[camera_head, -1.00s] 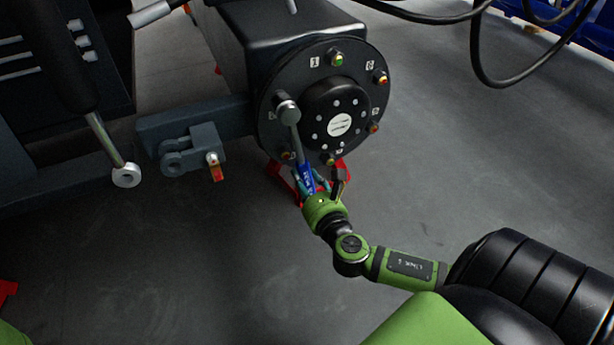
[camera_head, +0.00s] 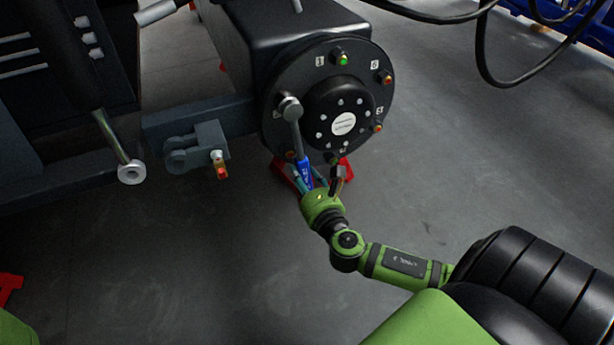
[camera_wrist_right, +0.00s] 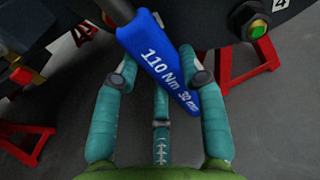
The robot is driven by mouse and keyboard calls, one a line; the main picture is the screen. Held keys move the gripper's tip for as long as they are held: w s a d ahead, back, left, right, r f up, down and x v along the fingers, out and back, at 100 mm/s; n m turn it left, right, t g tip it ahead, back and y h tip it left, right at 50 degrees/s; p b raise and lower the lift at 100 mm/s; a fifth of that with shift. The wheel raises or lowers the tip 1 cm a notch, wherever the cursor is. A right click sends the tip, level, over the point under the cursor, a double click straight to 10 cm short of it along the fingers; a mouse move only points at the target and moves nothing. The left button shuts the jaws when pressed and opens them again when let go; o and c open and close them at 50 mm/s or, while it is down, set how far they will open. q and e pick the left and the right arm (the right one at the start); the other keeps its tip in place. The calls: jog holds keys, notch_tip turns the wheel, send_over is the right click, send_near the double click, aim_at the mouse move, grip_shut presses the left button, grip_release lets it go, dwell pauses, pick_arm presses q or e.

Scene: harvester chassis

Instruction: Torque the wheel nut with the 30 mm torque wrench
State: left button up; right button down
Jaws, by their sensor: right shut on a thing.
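The torque wrench has a dark head (camera_head: 291,107) over the stud position at the left of the wheel hub (camera_head: 300,75). The nut there is hidden behind the head. Its blue handle (camera_head: 305,174) slants down to my right gripper (camera_head: 318,184). In the right wrist view the handle (camera_wrist_right: 165,65) reads "110 Nm 30 mm" and lies between the teal fingers of my right gripper (camera_wrist_right: 165,85), which is shut on it. Nut 1 (camera_head: 342,59) shows green; nut 6 (camera_head: 387,77) and nut 5 (camera_head: 377,127) show orange-red. Near label 4, a nut (camera_wrist_right: 256,29) shows green. My left gripper is out of view.
A red stand (camera_head: 285,174) stands below the hub. A bracket (camera_head: 198,148) with a red-and-yellow fitting (camera_head: 219,163) sits left of the hub, beside a cylinder rod end (camera_head: 131,172). Black hoses (camera_head: 478,50) hang at upper right.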

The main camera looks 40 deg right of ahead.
jog(key=shift+w+a+r+m, duration=0.15)
jog(key=shift+a+m, duration=0.1)
jog(key=shift+a, duration=0.25)
jog(key=shift+w+a+f+m, duration=0.1)
jog(key=shift+a+m, duration=0.15)
jog(key=shift+a, duration=0.25)
jog(key=shift+w+a+r+m+y+p, duration=0.1)
jog(key=shift+w+a+m+y+p, duration=0.1)
jog(key=shift+a+m, duration=0.35)
jog(key=shift+w+a+r+m+y+p, duration=0.15)
jog(key=shift+a+m, duration=0.1)
jog(key=shift+a, duration=0.55)
jog(key=shift+a, duration=0.1)
jog(key=shift+w+a+r+m, duration=0.15)
jog(key=shift+a+m, duration=0.25)
jog(key=shift+a, duration=0.25)
jog(key=shift+w+a+r+m, duration=0.15)
jog(key=shift+a+m, duration=0.25)
jog(key=shift+a, duration=0.2)
jog(key=shift+w+a+r+m+y+p, duration=0.15)
jog(key=shift+a+m+p, duration=0.1)
jog(key=shift+a, duration=0.2)
jog(key=shift+w+a+r+m+p, duration=0.1)
jog(key=shift+a+r+m, duration=0.1)
jog(key=shift+a+m, duration=0.15)
jog(key=shift+w+a+r+m+y+p, duration=0.1)
jog(key=shift+a+r+m+p, duration=0.1)
jog(key=shift+a, duration=0.3)
